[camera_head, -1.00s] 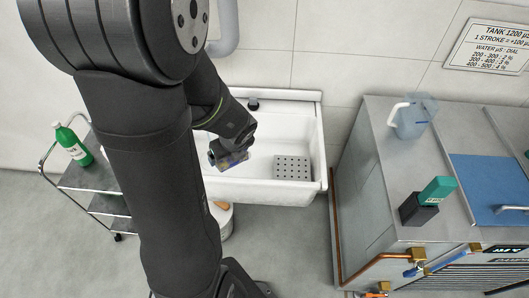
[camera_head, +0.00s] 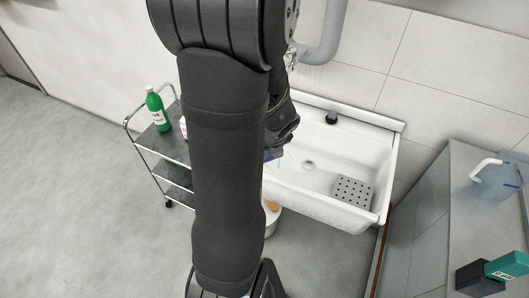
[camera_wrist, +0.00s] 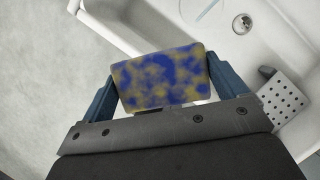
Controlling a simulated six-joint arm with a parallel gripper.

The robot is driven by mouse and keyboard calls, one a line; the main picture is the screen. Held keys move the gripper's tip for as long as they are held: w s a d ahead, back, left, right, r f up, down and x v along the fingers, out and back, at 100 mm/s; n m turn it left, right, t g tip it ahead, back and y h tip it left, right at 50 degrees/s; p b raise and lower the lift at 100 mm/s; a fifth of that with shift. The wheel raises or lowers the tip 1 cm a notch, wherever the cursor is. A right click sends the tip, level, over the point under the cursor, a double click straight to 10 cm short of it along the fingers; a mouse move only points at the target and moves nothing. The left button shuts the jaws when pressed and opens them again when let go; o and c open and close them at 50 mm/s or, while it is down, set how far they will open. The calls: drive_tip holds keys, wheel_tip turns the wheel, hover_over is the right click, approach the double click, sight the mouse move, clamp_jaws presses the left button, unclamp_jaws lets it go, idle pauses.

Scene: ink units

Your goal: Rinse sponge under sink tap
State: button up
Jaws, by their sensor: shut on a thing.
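My gripper (camera_wrist: 163,84) is shut on a sponge (camera_wrist: 165,78), yellowish with large blue stains, held between the two blue fingers in the wrist view. In the head view, my arm hides most of the gripper and sponge, near the sink's left end. The white sink (camera_head: 345,160) shows its drain (camera_head: 308,165); the drain also shows in the wrist view (camera_wrist: 242,24). In the wrist view the sponge overlaps the sink's edge; its height above it is unclear. A small dark fitting (camera_head: 331,119) sits at the sink's back; I cannot tell whether it is the tap.
A perforated grey block (camera_head: 353,192) lies in the sink's right end. A cart (camera_head: 160,148) with a green bottle (camera_head: 157,110) stands left.

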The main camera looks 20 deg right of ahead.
drive_tip(key=w+d+f, duration=0.2)
drive_tip(key=w+d, duration=0.3)
drive_tip(key=w, duration=0.3)
drive_tip(key=shift+w+d, duration=0.2)
drive_tip(key=shift+w, duration=0.15)
drive_tip(key=shift+d, duration=0.1)
idle(0.6)
drive_tip(key=shift+s+d, duration=0.3)
drive_tip(key=shift+d, duration=0.1)
drive_tip(key=shift+a, duration=0.15)
drive_tip(key=shift+w+a, duration=0.3)
drive_tip(key=shift+a, duration=0.05)
drive_tip(key=shift+s+d, duration=0.1)
drive_tip(key=shift+d, duration=0.05)
drive_tip(key=shift+s+d, duration=0.2)
drive_tip(key=shift+d, duration=0.15)
